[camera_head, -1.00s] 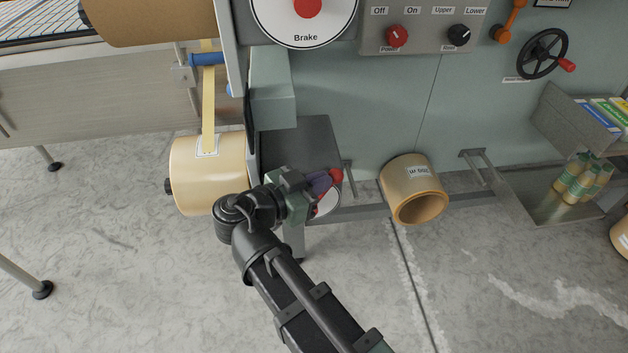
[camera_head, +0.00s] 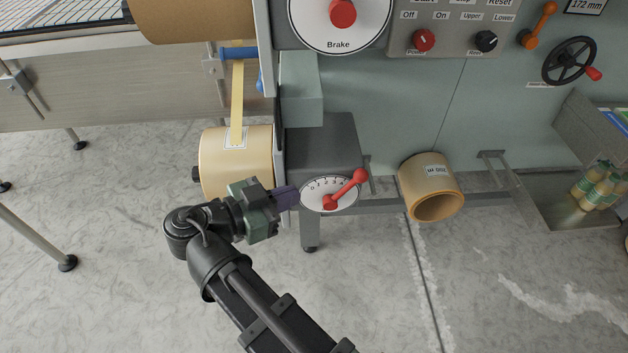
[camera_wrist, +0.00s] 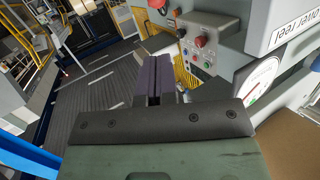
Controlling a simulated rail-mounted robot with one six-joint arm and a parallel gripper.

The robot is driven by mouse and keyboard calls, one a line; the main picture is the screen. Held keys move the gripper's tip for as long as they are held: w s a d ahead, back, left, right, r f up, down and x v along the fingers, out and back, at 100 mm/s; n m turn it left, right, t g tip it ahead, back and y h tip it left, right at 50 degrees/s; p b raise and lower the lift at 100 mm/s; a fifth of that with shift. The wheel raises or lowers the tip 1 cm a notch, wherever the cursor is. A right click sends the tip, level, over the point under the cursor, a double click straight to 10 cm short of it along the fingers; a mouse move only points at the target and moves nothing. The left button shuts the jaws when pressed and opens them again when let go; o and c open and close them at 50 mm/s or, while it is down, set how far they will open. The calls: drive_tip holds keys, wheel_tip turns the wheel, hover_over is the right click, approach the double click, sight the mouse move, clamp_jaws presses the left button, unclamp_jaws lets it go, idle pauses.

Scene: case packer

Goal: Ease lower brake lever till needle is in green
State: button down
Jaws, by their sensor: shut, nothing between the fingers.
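The lower brake lever (camera_head: 345,189) is a red bar with round ends on a white numbered dial (camera_head: 315,198), below a grey housing. It points up and to the right. My gripper (camera_head: 296,196) is just left of the dial, apart from the lever's red bar, with its purple fingers together and empty. The fingers (camera_wrist: 158,80) also show closed in the wrist view. A white gauge (camera_wrist: 258,85) with red and green marks is partly visible at the right of the wrist view. I cannot read its needle clearly.
An upper Brake dial (camera_head: 338,38) with a red knob is above. A tan reel (camera_head: 237,160) is left of the lower dial, behind my gripper. A loose tan roll (camera_head: 430,185) and a metal handle (camera_head: 492,165) are to the right. Clear floor is in front.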

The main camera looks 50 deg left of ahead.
drive_tip(key=shift+s+r, duration=0.1)
drive_tip(key=shift+s, duration=0.3)
